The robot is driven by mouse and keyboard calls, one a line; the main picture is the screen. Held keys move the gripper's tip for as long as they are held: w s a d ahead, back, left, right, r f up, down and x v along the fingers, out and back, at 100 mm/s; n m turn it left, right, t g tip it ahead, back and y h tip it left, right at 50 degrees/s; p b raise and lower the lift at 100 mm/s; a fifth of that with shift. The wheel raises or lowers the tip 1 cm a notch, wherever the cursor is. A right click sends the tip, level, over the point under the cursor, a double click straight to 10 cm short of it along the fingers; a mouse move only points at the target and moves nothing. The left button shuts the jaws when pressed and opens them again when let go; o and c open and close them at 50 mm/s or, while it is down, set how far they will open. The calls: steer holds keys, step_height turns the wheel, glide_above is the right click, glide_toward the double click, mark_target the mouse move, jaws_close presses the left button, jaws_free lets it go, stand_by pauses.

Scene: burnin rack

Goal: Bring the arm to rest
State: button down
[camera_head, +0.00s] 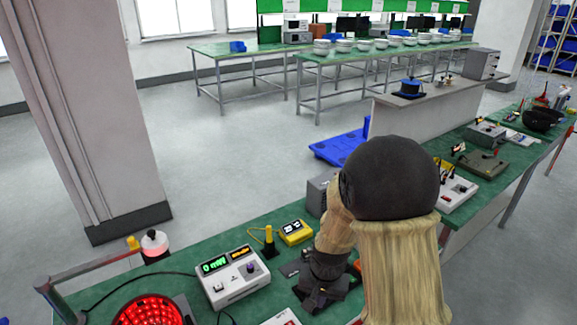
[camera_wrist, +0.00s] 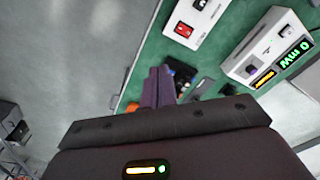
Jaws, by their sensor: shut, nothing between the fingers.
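My arm rises in front of the green bench (camera_head: 185,268) in the head view, with its dark rounded joint at the top. My gripper (camera_head: 318,300) points down over the bench, right of the white meter with green digits (camera_head: 233,278). In the wrist view my gripper (camera_wrist: 158,75) has its two fingers together and nothing between them. The meter also shows in the wrist view (camera_wrist: 262,45). Small dark parts (camera_wrist: 183,72) lie near the fingertips; whether the fingers touch them I cannot tell.
A yellow meter (camera_head: 295,232), a red-lit round device (camera_head: 150,312) and a white-topped bottle (camera_head: 154,245) stand on the bench. A white box with red switches (camera_wrist: 197,20) is near my gripper. A grey pillar (camera_head: 85,110) rises at left. A blue pallet (camera_head: 338,148) lies on the open floor behind.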

steer(key=s+d+r+n+t, duration=0.1)
steer(key=s+d+r+n, duration=0.2)
steer(key=s+d+r, duration=0.4)
step_height(320, 180, up, 3)
steer(key=s, duration=0.2)
steer(key=shift+s+d+f+t, duration=0.15)
steer(key=shift+s+d+t, duration=0.15)
steer(key=shift+t, duration=0.1)
steer(key=shift+w, duration=0.1)
stand_by(1.2)
